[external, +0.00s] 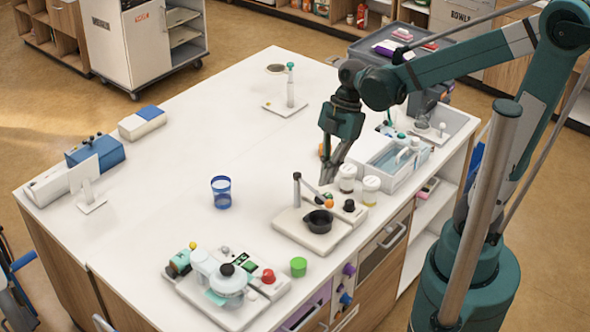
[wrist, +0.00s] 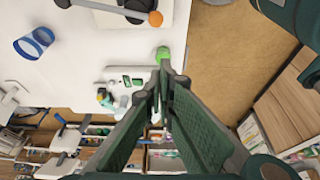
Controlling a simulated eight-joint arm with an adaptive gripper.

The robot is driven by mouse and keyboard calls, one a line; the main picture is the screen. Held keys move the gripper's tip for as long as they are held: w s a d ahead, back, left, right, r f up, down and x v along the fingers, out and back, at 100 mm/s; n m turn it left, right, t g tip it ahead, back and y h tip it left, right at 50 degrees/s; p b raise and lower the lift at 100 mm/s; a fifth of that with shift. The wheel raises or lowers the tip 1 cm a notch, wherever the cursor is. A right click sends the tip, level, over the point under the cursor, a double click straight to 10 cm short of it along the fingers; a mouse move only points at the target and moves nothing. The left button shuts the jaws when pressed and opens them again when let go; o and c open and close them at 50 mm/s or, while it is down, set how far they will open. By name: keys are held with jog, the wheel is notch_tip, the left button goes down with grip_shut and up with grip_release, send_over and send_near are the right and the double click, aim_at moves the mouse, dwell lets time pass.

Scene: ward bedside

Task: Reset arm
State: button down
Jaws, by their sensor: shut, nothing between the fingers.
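My gripper (external: 327,178) hangs from the teal arm above the right part of the white counter, its fingers pointing down. It is shut and empty. In the external view it shows just behind a white device with a black pan (external: 318,221). In the wrist view the fingertips (wrist: 164,68) meet near the middle, and the green cup (wrist: 162,54) shows just beyond them. The gripper appears apart from everything on the counter.
A blue cup (external: 221,191) stands mid-counter. White jars (external: 347,178) and a divided tray (external: 383,178) are close beside the gripper. A white machine (external: 225,285) and the green cup (external: 298,266) are at the front. The counter's left-middle area is clear.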

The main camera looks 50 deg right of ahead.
jog(key=shift+d+m, duration=0.15)
jog(key=shift+m, duration=0.15)
dwell(0.4)
jog(key=s+d+m+t+h+b, duration=0.2)
jog(key=d+m+t+h+b, duration=0.2)
jog(key=m, duration=1.3)
jog(key=shift+s+d+r+t+b, duration=0.4)
jog(key=shift+d+t+b, duration=1.2)
jog(key=shift+d, duration=0.95)
jog(key=shift+w, duration=0.1)
